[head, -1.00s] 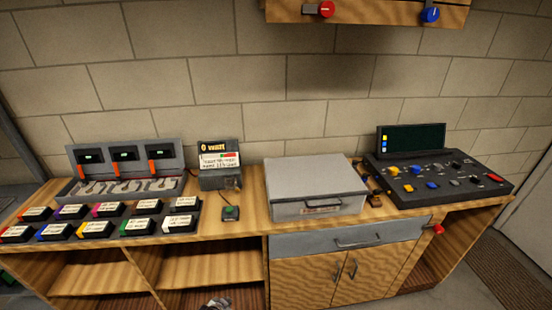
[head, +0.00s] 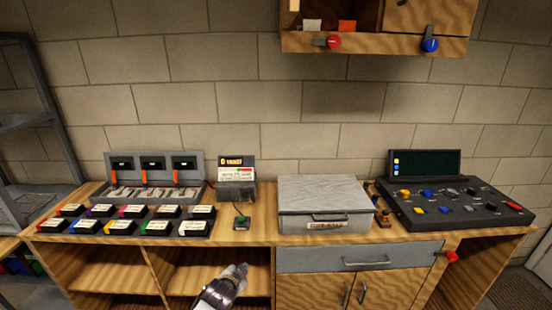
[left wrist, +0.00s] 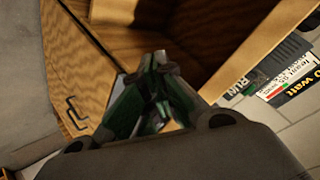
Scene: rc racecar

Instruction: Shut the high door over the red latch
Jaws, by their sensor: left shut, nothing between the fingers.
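A wooden high cabinet (head: 376,45) hangs on the wall at the top of the head view, cut off by the frame. A red latch (head: 333,41) sits on its lower front edge at the left, turned sideways. The compartment above the red latch stands open, and its door cannot be clearly made out. The right door (head: 430,15) is closed above a blue latch (head: 429,45). My left gripper (head: 241,268) is shut and empty, low in front of the bench and far below the cabinet. Its fingers also show in the left wrist view (left wrist: 154,95). My right gripper is out of view.
A wooden bench (head: 258,225) spans the room below the cabinet. On it stand a grey lidded box (head: 325,222), a dark control console (head: 455,205), a charger rack (head: 155,170) and several labelled packs. A metal shelf (head: 35,120) stands at the left.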

